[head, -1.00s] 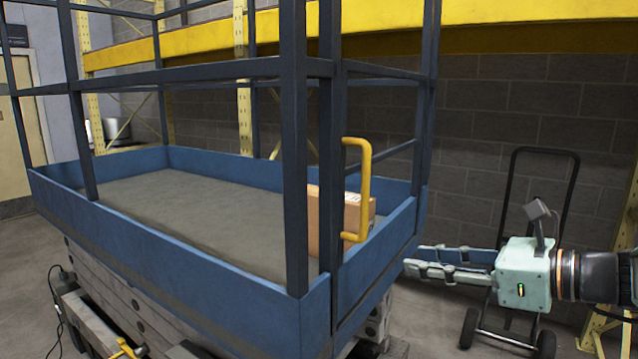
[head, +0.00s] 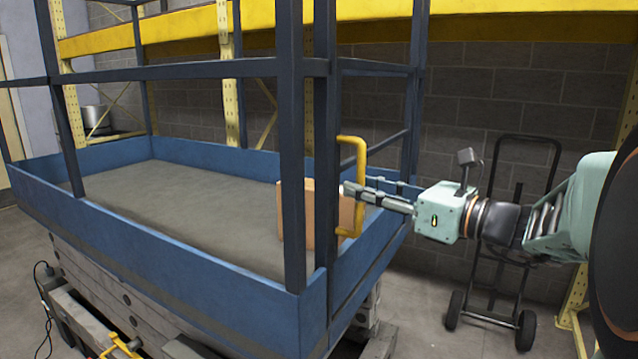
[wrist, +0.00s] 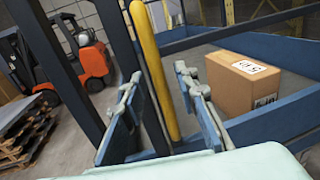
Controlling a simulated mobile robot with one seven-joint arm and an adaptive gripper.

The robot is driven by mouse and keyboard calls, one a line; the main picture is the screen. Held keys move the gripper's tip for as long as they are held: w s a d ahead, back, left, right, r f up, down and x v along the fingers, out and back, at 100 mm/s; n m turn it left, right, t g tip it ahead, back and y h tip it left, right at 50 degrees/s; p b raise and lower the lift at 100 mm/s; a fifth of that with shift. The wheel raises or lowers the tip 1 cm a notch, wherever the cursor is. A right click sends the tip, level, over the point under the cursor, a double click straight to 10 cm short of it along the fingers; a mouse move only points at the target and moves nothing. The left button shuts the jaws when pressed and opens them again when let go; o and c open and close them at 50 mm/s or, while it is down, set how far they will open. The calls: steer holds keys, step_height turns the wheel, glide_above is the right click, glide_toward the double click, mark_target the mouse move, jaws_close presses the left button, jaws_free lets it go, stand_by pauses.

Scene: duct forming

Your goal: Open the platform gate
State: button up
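The platform gate (head: 366,268) is the blue end section of the lift platform, with dark rails above it. It looks closed, in line with the corner post. Its yellow handle (head: 361,160) is an upright bar near that post. My gripper (head: 358,189) is level with the lower half of the handle and reaches it from the right. In the wrist view the handle (wrist: 152,65) stands between my two spread fingers, with gaps beside it. The fingers are open and not closed on it. Part of the handle is hidden behind a finger in the head view.
A cardboard box (head: 309,215) sits on the platform just inside the gate. A hand truck (head: 512,290) stands by the block wall at the right. An orange forklift (wrist: 92,60) and stacked pallets (wrist: 22,130) show beyond the platform in the wrist view.

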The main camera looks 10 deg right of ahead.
steer(key=shift+w+a, duration=0.45)
steer(key=shift+w, duration=0.05)
jaws_close()
